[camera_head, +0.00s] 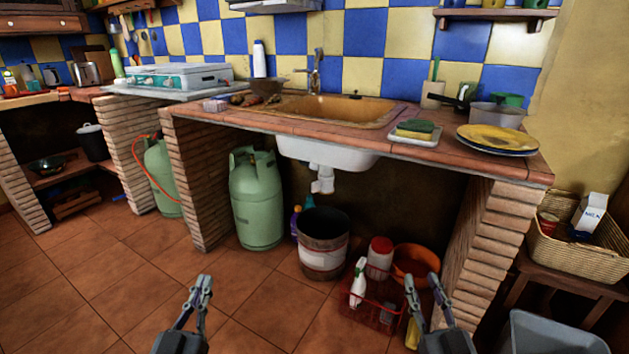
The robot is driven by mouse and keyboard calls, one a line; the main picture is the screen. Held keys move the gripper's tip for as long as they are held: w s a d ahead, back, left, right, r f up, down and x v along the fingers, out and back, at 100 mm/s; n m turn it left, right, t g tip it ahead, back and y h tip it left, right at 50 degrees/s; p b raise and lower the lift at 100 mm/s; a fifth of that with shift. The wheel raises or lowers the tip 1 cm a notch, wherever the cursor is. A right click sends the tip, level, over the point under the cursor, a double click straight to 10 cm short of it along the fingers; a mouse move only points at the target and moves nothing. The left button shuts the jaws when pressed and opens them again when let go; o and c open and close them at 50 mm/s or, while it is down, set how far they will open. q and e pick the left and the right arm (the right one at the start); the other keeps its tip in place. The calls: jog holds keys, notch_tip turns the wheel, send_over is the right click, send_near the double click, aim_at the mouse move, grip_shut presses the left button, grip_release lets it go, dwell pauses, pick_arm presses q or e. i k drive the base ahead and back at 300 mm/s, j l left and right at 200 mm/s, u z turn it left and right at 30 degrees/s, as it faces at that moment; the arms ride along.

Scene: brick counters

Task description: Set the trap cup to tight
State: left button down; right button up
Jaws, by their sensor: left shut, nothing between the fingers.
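The white trap cup (322,186) hangs on the drain pipe under the white sink basin (325,153), in the open bay below the counter. Its threads and how tightly it sits are too small to tell. My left gripper (203,280) is shut and empty, low in front of the bay, left of and well apart from the trap. My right gripper (422,280) is open and empty, in front of the red crate at the right of the bay. Neither gripper touches anything.
A rusty bucket (324,262) stands on the floor below the trap. A green gas bottle (257,200) is left of it. A red crate (374,312) with bottles and an orange tub (414,262) are at right. Brick pillars (198,190) bound the bay. The floor at front left is clear.

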aim_at(325, 186)
jog(key=i+j, duration=0.3)
jog(key=i+j+z, duration=0.15)
jog(key=j, duration=0.25)
jog(key=i+j, duration=0.35)
jog(key=i+j+z, duration=0.15)
jog(key=i+j, duration=0.4)
jog(key=j, duration=0.25)
jog(key=i+j+z, duration=0.1)
jog(key=j, duration=0.3)
jog(key=i, duration=0.1)
